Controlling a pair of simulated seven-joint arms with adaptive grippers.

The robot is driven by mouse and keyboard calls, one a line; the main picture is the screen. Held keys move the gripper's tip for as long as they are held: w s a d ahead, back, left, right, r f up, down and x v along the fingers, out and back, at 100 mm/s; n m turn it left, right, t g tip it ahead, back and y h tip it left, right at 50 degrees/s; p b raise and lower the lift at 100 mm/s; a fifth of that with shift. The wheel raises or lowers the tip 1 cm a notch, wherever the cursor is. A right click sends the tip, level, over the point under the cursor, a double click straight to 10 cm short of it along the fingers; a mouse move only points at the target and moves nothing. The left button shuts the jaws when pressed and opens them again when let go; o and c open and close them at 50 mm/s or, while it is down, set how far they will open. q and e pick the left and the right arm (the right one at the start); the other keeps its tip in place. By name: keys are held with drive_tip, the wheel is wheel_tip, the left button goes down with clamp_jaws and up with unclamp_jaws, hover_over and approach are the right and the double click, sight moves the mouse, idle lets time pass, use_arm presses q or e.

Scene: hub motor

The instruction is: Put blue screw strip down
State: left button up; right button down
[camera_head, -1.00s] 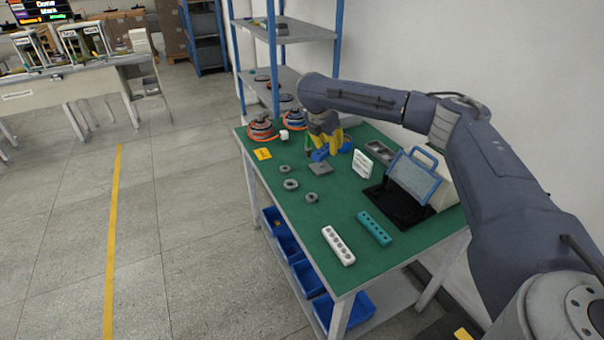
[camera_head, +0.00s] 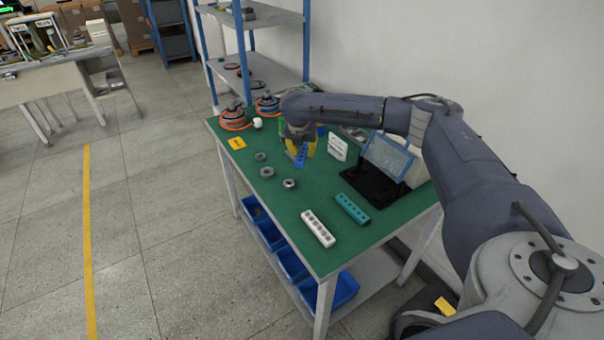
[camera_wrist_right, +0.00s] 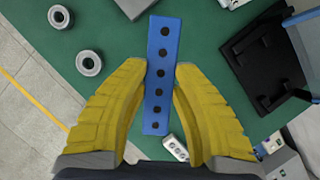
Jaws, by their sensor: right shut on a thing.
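The blue screw strip (camera_wrist_right: 160,62) is a long flat bar with a row of dark holes. My right gripper (camera_wrist_right: 160,88) has its yellow fingers shut on both sides of it. In the head view the right gripper (camera_head: 301,153) holds the strip (camera_head: 300,158) over the green table (camera_head: 268,212). I cannot tell whether the strip touches the table. My left gripper is not in view.
A white strip (camera_head: 318,228) and a teal strip (camera_head: 352,208) lie near the front. Several grey rings (camera_head: 267,172) lie at left. A dark stand with a framed panel (camera_head: 387,155) is at right.

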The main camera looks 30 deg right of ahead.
sight(300, 158)
wheel_tip(300, 158, down, 11)
drive_tip(key=shift+f, duration=0.15)
idle(0.5)
drive_tip(key=shift+f, duration=0.15)
drive_tip(key=c, duration=1.1)
unclamp_jaws()
drive_tip(key=shift+c, duration=0.2)
drive_tip(key=v, duration=1.1)
drive_tip(key=shift+r, duration=0.4)
drive_tip(key=shift+s+a+r, duration=0.1)
drive_tip(key=shift+r, duration=0.15)
drive_tip(key=shift+c, duration=1.3)
